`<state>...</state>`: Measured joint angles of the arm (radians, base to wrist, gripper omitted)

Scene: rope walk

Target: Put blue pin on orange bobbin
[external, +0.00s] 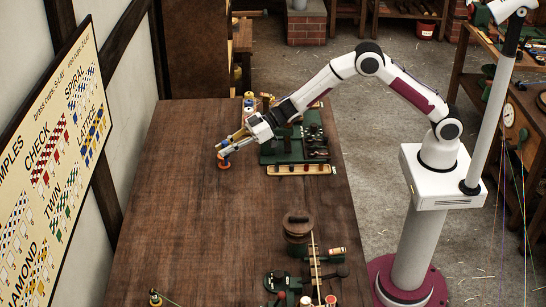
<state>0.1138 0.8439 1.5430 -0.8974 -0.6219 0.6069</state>
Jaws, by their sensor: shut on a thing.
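My gripper (225,148) reaches out over the far part of the wooden table, tilted down to the left. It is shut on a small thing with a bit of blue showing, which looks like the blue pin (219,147). The orange bobbin (224,164) stands on the table right below the fingertips. The pin is over the bobbin or very close to it. At this size I cannot tell whether the two touch, and the fingers hide part of the pin.
A green rack (282,156) with dark tools lies right of my gripper, under my forearm. Several small bobbins (249,100) stand behind it. The table's left and middle are clear.

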